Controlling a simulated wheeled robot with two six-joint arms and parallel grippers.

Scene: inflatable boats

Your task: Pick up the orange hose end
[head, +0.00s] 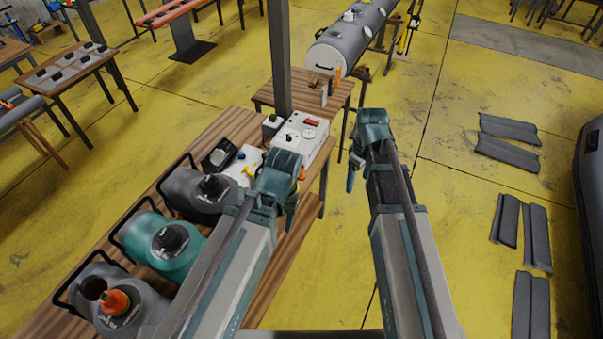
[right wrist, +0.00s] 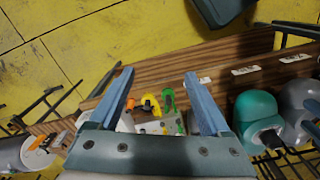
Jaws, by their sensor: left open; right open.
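My left gripper (head: 291,198) is in the head view, above the right edge of the wooden workbench (head: 225,128). Its jaws are partly hidden by the wrist. My right gripper (head: 351,178) hangs over the floor to the right of the bench. In the right wrist view its two blue fingers (right wrist: 160,75) are apart with nothing between the tips. Beyond them, lower in that view, is a small orange-yellow curved piece (right wrist: 150,101), with a green one (right wrist: 168,99) beside it. I cannot tell for sure whether the orange piece is the hose end. A small orange bit (head: 302,174) shows beside my left gripper.
Grey and teal jugs (head: 171,243) and a white box with a gauge (head: 301,136) stand on the bench. A smaller table (head: 275,98) with upright orange and white pieces is behind, near a grey cylinder (head: 350,38). Grey slabs (head: 508,128) lie on the yellow floor at right.

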